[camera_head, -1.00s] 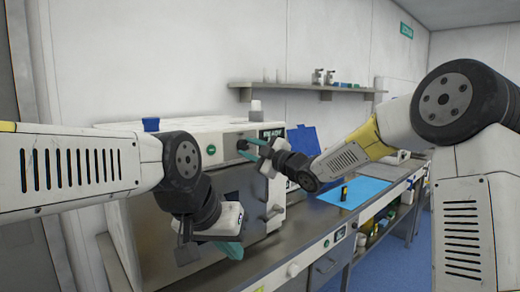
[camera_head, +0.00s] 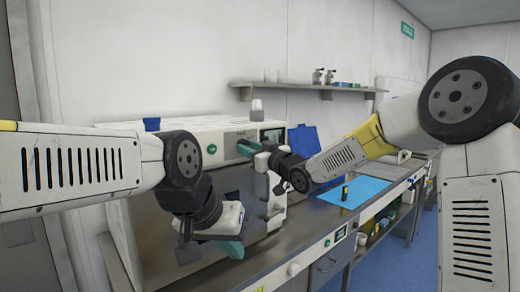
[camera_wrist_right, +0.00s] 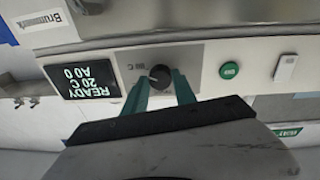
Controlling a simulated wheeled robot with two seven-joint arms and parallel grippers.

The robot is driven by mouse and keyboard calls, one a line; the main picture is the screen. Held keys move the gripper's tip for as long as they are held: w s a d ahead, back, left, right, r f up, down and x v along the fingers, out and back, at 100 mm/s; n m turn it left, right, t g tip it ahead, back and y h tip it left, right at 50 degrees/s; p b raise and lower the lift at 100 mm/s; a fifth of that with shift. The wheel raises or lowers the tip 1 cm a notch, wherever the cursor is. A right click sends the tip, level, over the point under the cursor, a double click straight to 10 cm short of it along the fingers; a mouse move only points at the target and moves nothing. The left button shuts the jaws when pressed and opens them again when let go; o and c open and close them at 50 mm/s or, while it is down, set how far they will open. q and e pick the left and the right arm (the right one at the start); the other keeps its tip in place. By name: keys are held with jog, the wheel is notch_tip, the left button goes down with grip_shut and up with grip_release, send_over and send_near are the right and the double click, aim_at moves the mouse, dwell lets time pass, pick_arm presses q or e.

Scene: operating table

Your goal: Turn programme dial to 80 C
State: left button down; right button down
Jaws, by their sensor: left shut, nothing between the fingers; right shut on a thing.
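The programme dial (camera_wrist_right: 160,76) is a small dark round knob with a light mark, on a grey panel of the white machine (camera_head: 226,152). My right gripper (camera_wrist_right: 163,84) has its teal fingertips on either side of the dial, shut on it. In the head view the right gripper (camera_head: 250,149) is at the machine's upper front and hides the dial. The display (camera_wrist_right: 82,76), upside down in the wrist view, reads READY, 20 C and a line like A0 0. My left gripper (camera_head: 230,249) is shut and empty, low before the machine's front.
A green button (camera_wrist_right: 229,71) and a white switch (camera_wrist_right: 286,68) are on the same panel. A wall shelf (camera_head: 310,88) hangs above.

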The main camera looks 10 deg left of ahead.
jog(key=shift+f+m, duration=0.15)
jog(key=shift+m, duration=0.45)
jog(key=c, duration=1)
grip_release()
jog(key=v, duration=0.8)
